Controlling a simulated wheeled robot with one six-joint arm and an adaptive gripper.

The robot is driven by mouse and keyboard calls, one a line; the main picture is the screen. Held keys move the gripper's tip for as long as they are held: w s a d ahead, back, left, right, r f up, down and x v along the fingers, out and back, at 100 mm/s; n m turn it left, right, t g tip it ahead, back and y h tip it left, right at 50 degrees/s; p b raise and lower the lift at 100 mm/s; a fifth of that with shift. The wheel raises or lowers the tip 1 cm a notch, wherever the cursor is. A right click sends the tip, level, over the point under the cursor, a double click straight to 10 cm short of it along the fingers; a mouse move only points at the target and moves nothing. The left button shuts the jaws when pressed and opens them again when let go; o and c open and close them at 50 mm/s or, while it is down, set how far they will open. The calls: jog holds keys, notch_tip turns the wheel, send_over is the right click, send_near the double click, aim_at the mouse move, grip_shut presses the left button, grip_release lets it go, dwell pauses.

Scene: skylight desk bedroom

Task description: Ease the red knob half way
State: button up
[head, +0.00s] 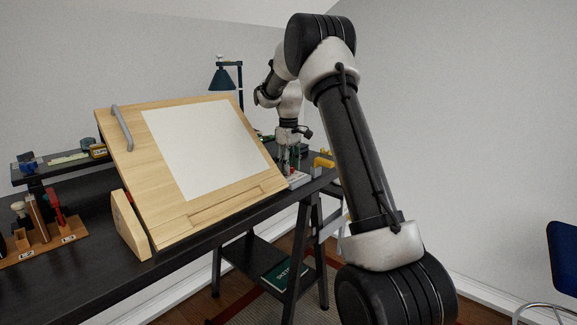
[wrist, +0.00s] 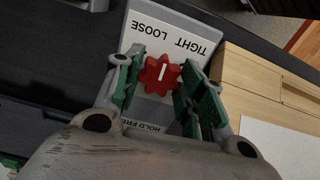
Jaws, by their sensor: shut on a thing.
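The red knob (wrist: 162,75) is star-shaped with a white pointer line. It sits on a grey plate (wrist: 190,22) with a white label reading "TIGHT" and "LOOSE" above it and another beginning "HOLD" below it. In the wrist view the white line lies near upright, tilted slightly, aimed between the two words. My gripper (wrist: 164,82) has its green-padded fingers on either side of the knob and is shut on it. In the head view my gripper (head: 290,160) points down at the desk's far right end, behind the drawing board; the knob is mostly hidden there.
A tilted wooden drawing board (head: 165,195) with white paper (head: 200,145) stands left of my gripper; its edge is close in the wrist view (wrist: 240,80). A dark lamp (head: 222,78) stands behind. A yellow clamp (head: 323,162) is at the right desk edge. A wooden tool holder (head: 45,240) is far left.

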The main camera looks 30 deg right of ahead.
jog(key=o, duration=1)
jog(key=shift+r, duration=0.1)
notch_tip(320, 180, up, 12)
